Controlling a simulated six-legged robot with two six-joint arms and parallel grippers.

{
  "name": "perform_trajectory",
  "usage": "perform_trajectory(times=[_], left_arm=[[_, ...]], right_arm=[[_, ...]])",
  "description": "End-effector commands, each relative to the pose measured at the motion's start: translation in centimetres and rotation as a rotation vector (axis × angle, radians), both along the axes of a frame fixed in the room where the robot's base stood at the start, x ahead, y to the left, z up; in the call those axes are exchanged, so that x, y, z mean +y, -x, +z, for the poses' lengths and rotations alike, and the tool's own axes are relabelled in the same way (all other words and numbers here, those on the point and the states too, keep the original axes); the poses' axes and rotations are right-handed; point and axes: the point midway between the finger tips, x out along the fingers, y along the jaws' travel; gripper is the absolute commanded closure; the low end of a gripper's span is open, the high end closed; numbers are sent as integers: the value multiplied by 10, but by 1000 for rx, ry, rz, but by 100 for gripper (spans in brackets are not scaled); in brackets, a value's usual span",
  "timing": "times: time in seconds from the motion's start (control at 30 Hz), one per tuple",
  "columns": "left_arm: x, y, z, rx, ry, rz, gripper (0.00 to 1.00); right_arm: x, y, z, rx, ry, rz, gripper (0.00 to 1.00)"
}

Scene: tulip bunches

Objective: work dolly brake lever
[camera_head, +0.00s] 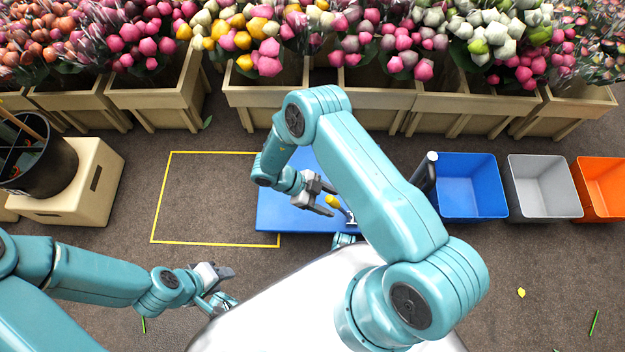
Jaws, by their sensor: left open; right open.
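The blue dolly (290,215) lies on the floor in the middle, partly hidden behind my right arm. Its brake lever has a yellow handle (332,202) and stands near the dolly's front right part. My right gripper (328,198) is open at the yellow handle, with its fingers close around or beside it; I cannot tell whether they touch it. My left gripper (226,284) is open and empty at the lower left, low in front of my body and apart from the dolly.
A yellow floor outline (160,200) is left of the dolly and reaches its edge. Blue (470,212), grey (545,213) and orange (603,214) bins stand at the right. Wooden planters (160,100) with tulips line the back. A black bucket (50,165) sits on a beige box (95,185) at left.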

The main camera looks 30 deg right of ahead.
Motion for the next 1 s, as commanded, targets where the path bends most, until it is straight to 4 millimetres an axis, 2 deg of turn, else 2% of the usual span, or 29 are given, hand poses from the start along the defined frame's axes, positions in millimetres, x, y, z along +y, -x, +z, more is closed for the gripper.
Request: perform_trajectory(times=[0.17, 0.63, 0.8, 1.0], left_arm=[[-1, 1, 5, 1, 0, -3, 57], [-2, 3, 22, 5, 2, -10, 57], [-2, 3, 24, 5, 2, -10, 57], [-2, 3, 24, 5, 2, -9, 57]], right_arm=[[9, -9, 12, -4, 1, 2, 39], [77, -69, 84, -3, 0, 1, 39], [90, -80, 97, 0, 0, 0, 39], [94, -84, 102, 2, 0, 0, 39]])
